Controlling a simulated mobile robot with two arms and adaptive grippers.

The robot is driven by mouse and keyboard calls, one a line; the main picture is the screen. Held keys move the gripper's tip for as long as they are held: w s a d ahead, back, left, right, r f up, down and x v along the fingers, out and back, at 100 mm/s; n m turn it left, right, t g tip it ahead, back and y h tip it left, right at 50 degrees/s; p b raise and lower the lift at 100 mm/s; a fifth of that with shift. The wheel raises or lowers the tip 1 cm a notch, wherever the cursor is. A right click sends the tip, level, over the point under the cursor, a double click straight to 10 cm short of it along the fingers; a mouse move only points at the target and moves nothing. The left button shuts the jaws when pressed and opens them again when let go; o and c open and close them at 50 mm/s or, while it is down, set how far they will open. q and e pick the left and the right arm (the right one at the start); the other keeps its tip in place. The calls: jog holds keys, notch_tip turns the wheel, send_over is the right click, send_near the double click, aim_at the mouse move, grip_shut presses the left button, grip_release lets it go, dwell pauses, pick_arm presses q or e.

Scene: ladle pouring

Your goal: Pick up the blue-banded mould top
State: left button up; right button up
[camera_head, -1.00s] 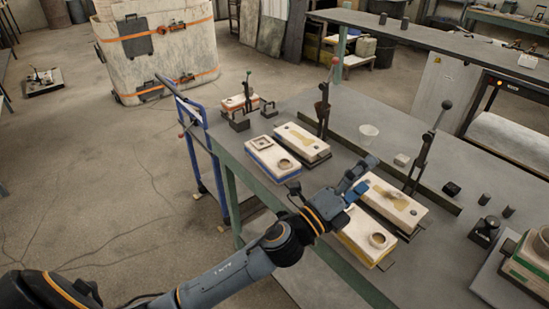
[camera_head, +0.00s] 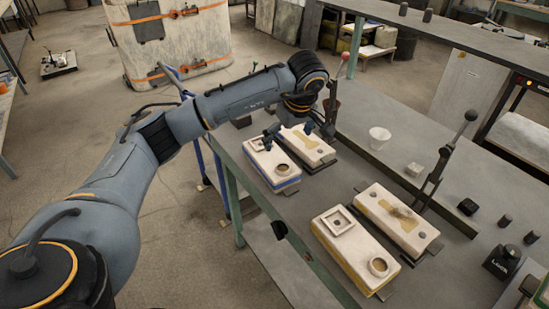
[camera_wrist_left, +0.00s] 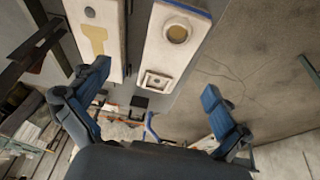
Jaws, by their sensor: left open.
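The blue-banded mould top (camera_head: 272,166) is a pale block with a blue band round its lower edge, a square recess at one end and a round cup at the other. It lies on the table, far left of the row. My left gripper (camera_head: 289,131) is open and empty above its far part and the neighbouring mould. In the left wrist view the blue-banded mould top (camera_wrist_left: 172,57) shows beyond and between the spread fingers of the left gripper (camera_wrist_left: 155,84). A gap still shows between fingers and block. My right gripper is not in view.
A pale mould half with a tan cavity (camera_head: 306,146) lies close beside it. A yellow-banded mould top (camera_head: 354,245) and another mould half (camera_head: 390,212) lie nearer. Upright clamp levers (camera_head: 447,155) and a white cup (camera_head: 379,138) stand behind. The table's left edge is close.

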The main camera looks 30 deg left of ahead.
aim_at(270, 155)
pick_arm(q)
jog(key=shift+y, duration=0.6)
jog(key=a+f, duration=0.2)
jog(key=f, duration=0.1)
jog(key=w+a+f+p, duration=0.1)
jog(key=a+f, duration=0.2)
jog(key=shift+w+f, duration=0.1)
jog(key=shift+w, duration=0.05)
jog(key=p+x, duration=0.1)
jog(key=x, duration=0.3)
jog(key=shift+a+f+p, duration=0.1)
jog(key=shift+f+p, duration=0.2)
jog(key=shift+p, duration=0.05)
jog(key=shift+w+a+f, duration=0.1)
jog(key=shift+a+f, duration=0.05)
jog(key=shift+f, duration=0.3)
jog(key=c, duration=1.4)
jog(key=shift+r, duration=0.1)
jog(key=shift+c, duration=1.4)
jog(key=shift+r, duration=0.15)
